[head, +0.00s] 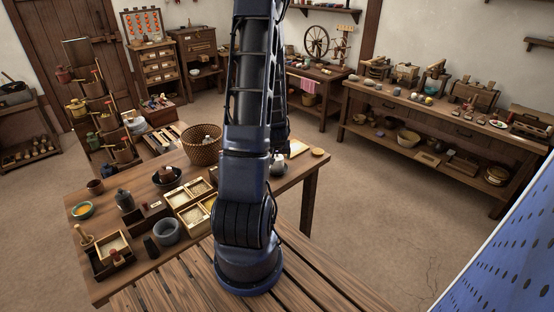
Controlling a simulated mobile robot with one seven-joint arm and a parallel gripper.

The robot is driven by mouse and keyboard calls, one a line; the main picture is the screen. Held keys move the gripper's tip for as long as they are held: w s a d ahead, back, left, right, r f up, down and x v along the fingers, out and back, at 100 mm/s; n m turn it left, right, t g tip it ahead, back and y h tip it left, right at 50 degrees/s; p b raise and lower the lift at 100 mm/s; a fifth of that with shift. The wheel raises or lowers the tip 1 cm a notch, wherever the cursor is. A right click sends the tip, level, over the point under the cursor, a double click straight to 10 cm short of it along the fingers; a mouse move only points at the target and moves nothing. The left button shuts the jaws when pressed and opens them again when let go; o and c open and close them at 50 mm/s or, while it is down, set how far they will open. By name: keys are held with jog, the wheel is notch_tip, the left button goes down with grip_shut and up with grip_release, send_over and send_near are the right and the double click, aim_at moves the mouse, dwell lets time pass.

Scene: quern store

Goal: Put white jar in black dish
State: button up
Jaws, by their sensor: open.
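A black dish (157,181), round and low, stands on the wooden table left of my arm, with something dark reddish in it. A small whitish object (207,140) shows at the wicker basket, within its rim; it may be the white jar, but it is too small to tell. My arm rises through the middle of the picture and hides part of the table. My gripper does not show.
The wooden table (150,262) also bears a wicker basket (202,153), a wooden tray of grain (197,188), a grey stone bowl (167,231), a dark lidded pot (124,200) and a mortar box (108,252). A long bench (440,119) stands at right; floor between is clear.

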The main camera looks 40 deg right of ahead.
jog(key=shift+v, duration=2.5)
jog(key=w+a+r+n+y, duration=0.1)
jog(key=w+a+r+n, duration=0.15)
jog(key=a+r, duration=0.75)
jog(key=w+a+r+n, duration=0.2)
jog(key=w+a+r, duration=0.1)
jog(key=a+r, duration=0.6)
jog(key=s+a+r+n+y, duration=0.1)
jog(key=s+a+r+n, duration=0.1)
jog(key=s+a+r, duration=0.4)
jog(key=s+a+r+n+y, duration=0.2)
jog(key=s+a+r, duration=0.4)
jog(key=a, duration=0.9)
jog(key=shift+s+r, duration=0.3)
jog(key=shift+s, duration=0.1)
